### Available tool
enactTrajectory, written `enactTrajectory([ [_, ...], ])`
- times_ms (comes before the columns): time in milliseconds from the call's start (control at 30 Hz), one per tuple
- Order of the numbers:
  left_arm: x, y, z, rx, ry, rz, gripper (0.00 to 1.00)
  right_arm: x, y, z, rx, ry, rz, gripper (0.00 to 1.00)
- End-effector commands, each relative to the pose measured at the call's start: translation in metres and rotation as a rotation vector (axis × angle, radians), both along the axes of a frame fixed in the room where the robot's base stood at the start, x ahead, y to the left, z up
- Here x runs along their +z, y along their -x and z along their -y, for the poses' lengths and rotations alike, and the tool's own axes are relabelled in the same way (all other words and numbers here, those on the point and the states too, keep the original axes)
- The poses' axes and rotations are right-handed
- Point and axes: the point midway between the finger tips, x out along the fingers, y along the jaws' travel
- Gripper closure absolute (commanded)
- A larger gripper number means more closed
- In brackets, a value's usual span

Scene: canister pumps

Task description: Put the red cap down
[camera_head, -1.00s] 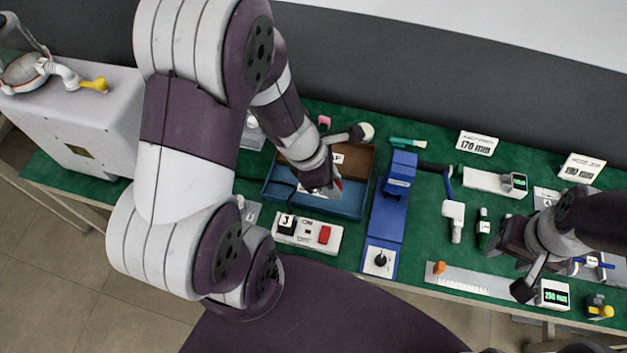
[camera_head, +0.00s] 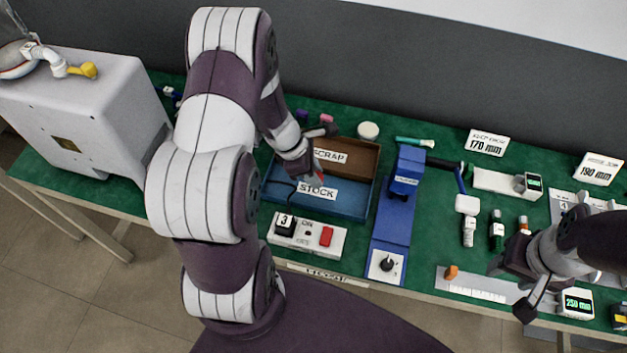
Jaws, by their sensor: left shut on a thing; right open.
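My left gripper (camera_head: 312,168) is over the two-part tray, near the line between the brown SCRAP part (camera_head: 360,158) and the blue STOCK part (camera_head: 346,207). A small red piece, the red cap (camera_head: 320,177), shows at its fingertips, just above the STOCK label. The gripper is shut on it. The hand hides most of the cap, and I cannot tell whether the cap touches the tray. My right gripper (camera_head: 512,285) is open and empty over the front right of the bench, by the ruler plate.
A white box with a red switch (camera_head: 326,236) stands in front of the tray. A blue fixture (camera_head: 391,225) stands to the tray's right. A round cream piece (camera_head: 368,131) lies behind the tray. A ruler plate (camera_head: 470,283) and a display (camera_head: 577,303) lie near my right gripper.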

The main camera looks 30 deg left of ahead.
Motion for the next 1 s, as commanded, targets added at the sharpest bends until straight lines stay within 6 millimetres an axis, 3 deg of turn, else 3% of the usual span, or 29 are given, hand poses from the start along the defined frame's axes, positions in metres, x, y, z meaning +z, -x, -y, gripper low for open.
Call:
enactTrajectory([
  [233,-0.040,-0.001,-0.002,0.001,0.000,-0.002,0.99,-0.007,0.000,0.000,0.000,0.000,0.000,0.49],
  [567,-0.044,-0.001,-0.001,0.000,0.000,0.000,0.99,-0.009,0.000,0.000,0.000,0.000,0.000,0.49],
  [600,-0.044,-0.001,-0.001,0.000,0.000,0.000,0.65,-0.009,0.000,0.000,0.000,0.000,0.000,0.49],
  [667,-0.043,-0.001,-0.001,0.000,0.000,0.000,0.45,-0.008,0.000,0.000,0.000,0.000,0.000,0.49],
  [1000,-0.037,-0.001,-0.003,0.001,-0.001,0.002,0.45,-0.005,0.000,0.000,0.000,0.000,0.000,0.49],
])
